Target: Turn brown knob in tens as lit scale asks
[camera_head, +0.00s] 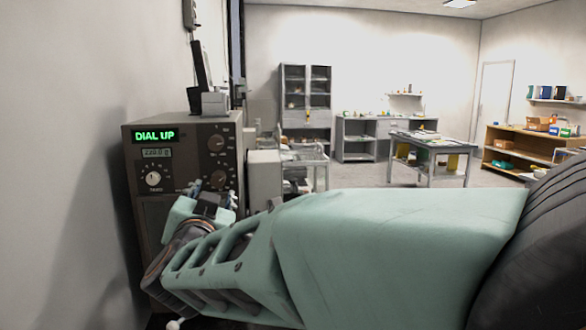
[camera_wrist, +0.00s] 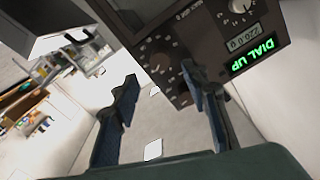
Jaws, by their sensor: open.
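The lit scale (camera_head: 190,135) is a brown-grey box with a green "DIAL UP" sign (camera_head: 155,135) and a small readout below it. The sign shows upside down in the wrist view (camera_wrist: 253,56), beside a readout (camera_wrist: 244,38) that seems to read 220.0 g. A pale knob (camera_head: 153,178) sits below the readout. Two dark brownish knobs, upper (camera_head: 216,142) and lower (camera_head: 218,178), are in the right column. My gripper (camera_head: 207,190) is open in front of the lower right panel. In the wrist view, a dark knob (camera_wrist: 160,58) appears between my open fingers (camera_wrist: 160,80); contact cannot be told.
A wall stands close at the left of the scale. A grey device (camera_head: 214,103) rests on its top. A pale box (camera_head: 264,178) and a cart stand to its right. A work table (camera_head: 428,145) and shelves are far behind, with open floor between.

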